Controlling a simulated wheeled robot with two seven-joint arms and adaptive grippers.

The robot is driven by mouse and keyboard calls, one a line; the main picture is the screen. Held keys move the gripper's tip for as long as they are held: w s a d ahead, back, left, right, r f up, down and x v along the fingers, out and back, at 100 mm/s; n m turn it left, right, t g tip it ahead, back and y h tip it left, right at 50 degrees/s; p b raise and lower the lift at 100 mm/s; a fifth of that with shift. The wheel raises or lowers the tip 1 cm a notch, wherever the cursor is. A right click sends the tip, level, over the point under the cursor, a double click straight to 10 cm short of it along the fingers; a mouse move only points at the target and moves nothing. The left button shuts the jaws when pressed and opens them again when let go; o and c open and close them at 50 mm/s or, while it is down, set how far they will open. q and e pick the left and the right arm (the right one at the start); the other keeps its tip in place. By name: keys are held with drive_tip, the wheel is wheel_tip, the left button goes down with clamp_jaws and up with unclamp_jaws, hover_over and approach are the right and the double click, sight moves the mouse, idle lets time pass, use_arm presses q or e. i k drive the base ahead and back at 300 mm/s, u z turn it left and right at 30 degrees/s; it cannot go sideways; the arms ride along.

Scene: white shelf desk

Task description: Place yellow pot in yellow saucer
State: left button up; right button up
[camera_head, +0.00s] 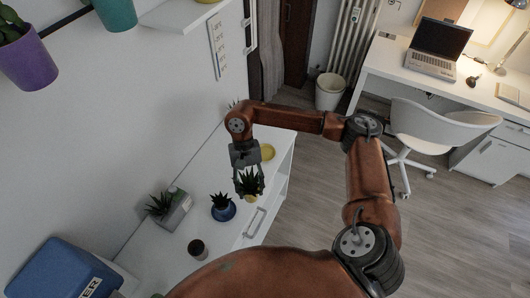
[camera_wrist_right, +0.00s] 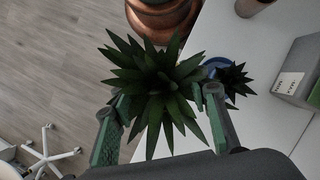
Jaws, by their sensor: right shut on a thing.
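The yellow pot (camera_head: 251,198) holds a spiky green plant, which also fills the middle of the right wrist view (camera_wrist_right: 160,80); the leaves hide the pot there. My right gripper (camera_head: 249,186) is shut on the yellow pot, with a finger on each side in the right wrist view. The yellow saucer (camera_head: 267,152) lies on the white desk top (camera_head: 215,180), beyond the pot and partly behind my right gripper and arm. No pot shows on the visible part of the saucer. I cannot tell the pot's height above the desk. My left gripper is not in view.
A blue pot with a plant (camera_head: 222,207) stands in a blue saucer close left of the held pot. A handle (camera_head: 255,222) is at the desk's front.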

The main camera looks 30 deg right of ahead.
sight(265, 154)
drive_tip(key=k, duration=1.1)
drive_tip(key=z, duration=0.95)
drive_tip(key=i, duration=1.15)
drive_tip(key=u, duration=0.9)
drive_tip(key=i, duration=0.35)
drive_tip(key=u, duration=0.3)
